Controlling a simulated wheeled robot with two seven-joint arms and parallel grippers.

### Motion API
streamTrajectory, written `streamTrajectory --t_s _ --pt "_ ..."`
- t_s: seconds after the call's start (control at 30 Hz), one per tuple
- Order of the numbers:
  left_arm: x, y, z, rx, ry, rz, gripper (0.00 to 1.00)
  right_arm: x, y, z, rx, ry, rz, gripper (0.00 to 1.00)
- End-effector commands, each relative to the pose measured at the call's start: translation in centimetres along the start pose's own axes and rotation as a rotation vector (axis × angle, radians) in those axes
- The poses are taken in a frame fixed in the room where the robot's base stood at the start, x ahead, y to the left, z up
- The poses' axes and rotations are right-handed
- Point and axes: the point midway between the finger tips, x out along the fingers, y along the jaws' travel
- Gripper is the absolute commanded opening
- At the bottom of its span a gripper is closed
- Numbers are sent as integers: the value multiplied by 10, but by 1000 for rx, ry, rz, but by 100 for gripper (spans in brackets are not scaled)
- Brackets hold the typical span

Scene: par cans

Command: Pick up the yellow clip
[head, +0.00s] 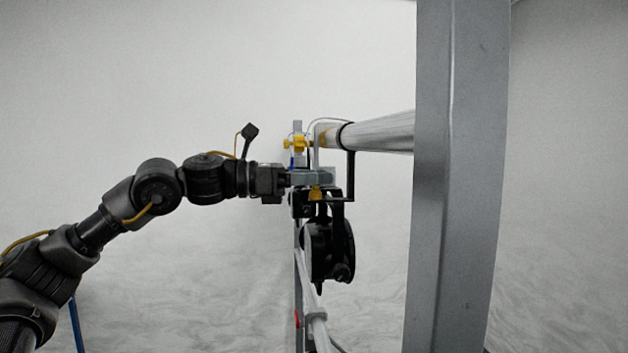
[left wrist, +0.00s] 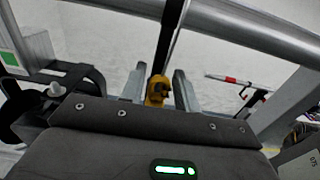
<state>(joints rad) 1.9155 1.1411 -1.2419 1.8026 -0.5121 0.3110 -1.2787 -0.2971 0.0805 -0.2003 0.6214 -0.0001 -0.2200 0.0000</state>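A yellow clip (left wrist: 157,90) shows in the left wrist view, between the two grey fingers of my left gripper (left wrist: 159,92), at the lower end of a black bar. In the head view, yellow (head: 316,193) shows just below the fingers of my left gripper (head: 318,178), above a black lamp. The fingers stand apart, one on each side of the clip; whether they touch it is unclear. A second yellow piece (head: 297,143) sits higher, on a grey upright by the pipe. My right gripper is not in view.
A black par can (head: 328,245) hangs below the gripper. A silver pipe (head: 380,135) runs right to a thick grey post (head: 460,170). A thin rail (head: 318,325) lies below. A red-and-white bar (left wrist: 235,80) shows at right in the left wrist view. The left side is clear.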

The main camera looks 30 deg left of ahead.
Motion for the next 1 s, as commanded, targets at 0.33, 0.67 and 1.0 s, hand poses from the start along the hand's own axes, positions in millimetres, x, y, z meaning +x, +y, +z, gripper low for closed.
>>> streamTrajectory --t_s 0.33,0.67,1.0 --pt "0 0 0 0 0 -1 0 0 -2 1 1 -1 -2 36" --pt "0 0 2 1 -1 0 0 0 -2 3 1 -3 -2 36" --pt "1 -1 43 4 -5 -1 0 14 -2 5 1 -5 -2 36"
